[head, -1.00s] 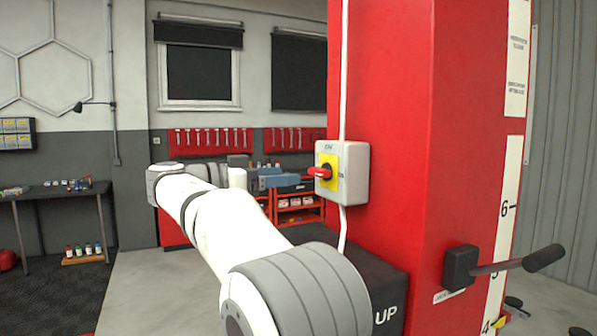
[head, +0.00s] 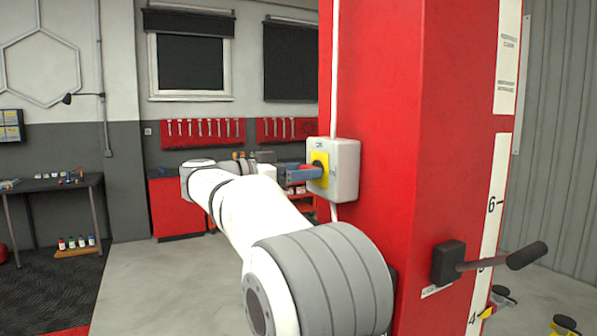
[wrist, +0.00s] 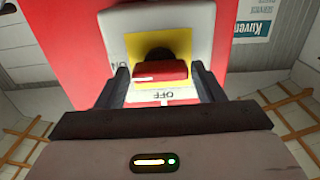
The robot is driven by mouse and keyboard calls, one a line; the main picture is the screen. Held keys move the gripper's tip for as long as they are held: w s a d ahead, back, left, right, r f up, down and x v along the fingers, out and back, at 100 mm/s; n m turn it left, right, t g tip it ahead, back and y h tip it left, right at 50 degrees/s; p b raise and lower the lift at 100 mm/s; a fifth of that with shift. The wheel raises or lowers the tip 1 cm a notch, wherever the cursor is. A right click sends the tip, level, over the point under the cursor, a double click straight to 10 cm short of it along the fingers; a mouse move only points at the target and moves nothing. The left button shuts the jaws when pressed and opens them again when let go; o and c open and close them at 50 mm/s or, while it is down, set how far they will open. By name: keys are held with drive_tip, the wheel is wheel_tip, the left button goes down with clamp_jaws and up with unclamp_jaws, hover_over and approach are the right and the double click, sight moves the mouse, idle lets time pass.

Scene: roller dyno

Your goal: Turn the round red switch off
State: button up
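The switch is a grey box (head: 345,170) with a yellow plate (head: 320,165) on the side of the red column. In the wrist view its red handle (wrist: 160,72) lies crosswise in front of the yellow plate (wrist: 180,42). ON is printed at the left and OFF, upside down, below the handle. My gripper (wrist: 162,72) is open, with one finger close to each end of the handle; I cannot tell whether they touch it.
The red column (head: 385,130) fills the middle right, with a black-handled lever (head: 490,260) low on it. A white cable (head: 334,75) runs down to the switch box. A workbench (head: 55,183) stands far left.

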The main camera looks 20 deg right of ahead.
drive_tip(key=c, duration=0.6)
drive_tip(key=shift+n+p, duration=1.1)
drive_tip(key=shift+n, duration=7.9)
drive_tip(key=o, duration=1)
drive_tip(key=shift+c, duration=0.2)
